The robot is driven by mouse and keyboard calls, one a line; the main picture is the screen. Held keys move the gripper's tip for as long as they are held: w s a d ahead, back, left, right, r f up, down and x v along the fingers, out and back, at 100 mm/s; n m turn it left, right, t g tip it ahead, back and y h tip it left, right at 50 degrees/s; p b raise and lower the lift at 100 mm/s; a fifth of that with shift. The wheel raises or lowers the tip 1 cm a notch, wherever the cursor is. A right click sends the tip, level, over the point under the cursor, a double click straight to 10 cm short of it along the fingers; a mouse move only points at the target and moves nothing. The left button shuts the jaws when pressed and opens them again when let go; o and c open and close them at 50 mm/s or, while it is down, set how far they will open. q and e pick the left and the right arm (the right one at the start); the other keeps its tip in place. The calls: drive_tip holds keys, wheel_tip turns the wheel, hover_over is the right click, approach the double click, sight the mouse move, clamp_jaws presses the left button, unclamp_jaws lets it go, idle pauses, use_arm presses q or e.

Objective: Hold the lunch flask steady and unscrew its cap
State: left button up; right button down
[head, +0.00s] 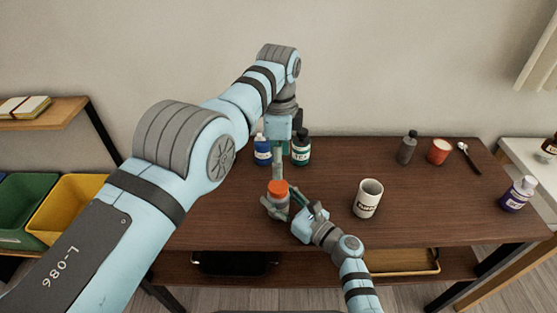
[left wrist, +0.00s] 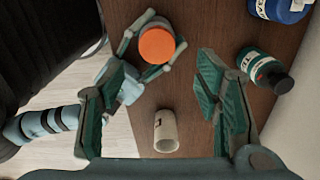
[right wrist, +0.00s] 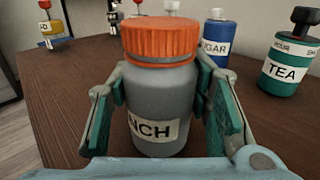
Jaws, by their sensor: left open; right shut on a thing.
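The lunch flask (right wrist: 158,112) is a grey cylinder with an orange cap (right wrist: 160,40) and a white label, of which "NCH" shows. It stands upright near the front edge of the table, with the cap on. My right gripper (head: 277,204) is shut around the grey body, one finger on each side, below the cap. My left gripper (left wrist: 165,88) is open and empty above the flask, pointing down. In the left wrist view the orange cap (left wrist: 157,46) lies between and beyond its fingers, apart from them. In the head view my left arm partly hides the left gripper.
A blue sugar bottle (head: 262,154) and green tea bottle (head: 301,150) stand behind the flask. A white mug (head: 367,201) stands to its right.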

sight(278, 186)
use_arm(q)
drive_tip(key=shift+s+m, duration=0.15)
drive_tip(key=shift+m, duration=1.05)
drive_tip(key=shift+f+m, duration=0.2)
drive_tip(key=shift+m, duration=0.3)
wheel_tip(278, 186, down, 8)
drive_tip(key=shift+r, duration=0.15)
drive_tip(key=shift+c, duration=0.3)
